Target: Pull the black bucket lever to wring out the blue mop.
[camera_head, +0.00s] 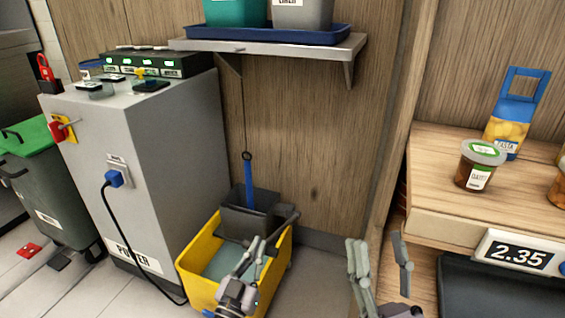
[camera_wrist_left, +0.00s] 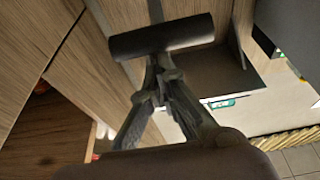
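The yellow bucket (camera_head: 190,272) stands on the floor with a black wringer (camera_head: 247,222) on its back part. The blue mop (camera_head: 249,180) stands upright in the wringer. The black lever (camera_head: 285,219) shows at the wringer's right side. My left gripper (camera_head: 254,245) is over the bucket, in front of the wringer. In the left wrist view its fingers (camera_wrist_left: 158,68) come together close below a dark crossbar (camera_wrist_left: 160,37), apparently the lever's handle; whether they touch it is unclear. My right gripper (camera_head: 380,250) is open and empty, right of the bucket.
A grey power cabinet (camera_head: 165,150) with a blue plug and black cable stands left of the bucket. A shelf (camera_head: 330,48) hangs above. A wooden counter (camera_head: 430,170) with jars is at the right. Bare floor (camera_head: 325,280) lies between bucket and counter.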

